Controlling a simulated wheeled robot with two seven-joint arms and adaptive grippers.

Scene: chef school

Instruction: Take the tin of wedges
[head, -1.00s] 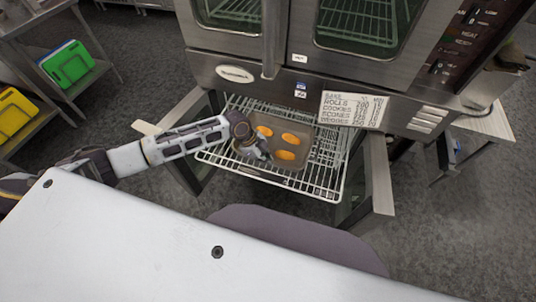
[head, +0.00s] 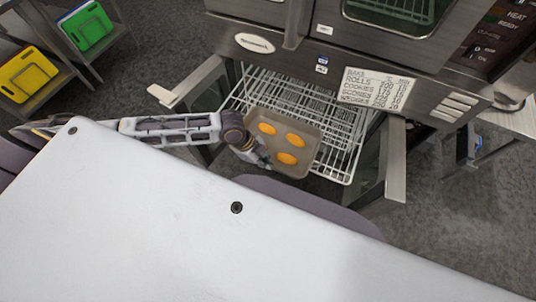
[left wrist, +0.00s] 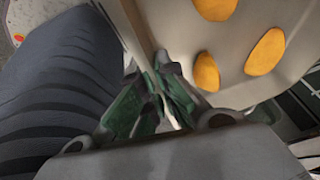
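The tin (head: 310,150) is a shallow grey-brown tray holding orange wedges (head: 295,140); three show in the head view. It also shows in the left wrist view (left wrist: 240,88), with wedges (left wrist: 265,52) on it. My left gripper (head: 263,162) is at the tin's near left edge. In the left wrist view its green-padded fingers (left wrist: 152,92) are closed around the tin's rim. The tin overlaps the front left of the wire rack and reaches past its front edge. Whether it still touches the rack I cannot tell. My right gripper is not in view.
The white wire rack (head: 345,160) extends from the open lower oven (head: 300,55). An open oven door (head: 396,165) stands to its right, another (head: 190,85) to its left. Shelves with green (head: 86,27) and yellow boards (head: 28,75) stand at far left.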

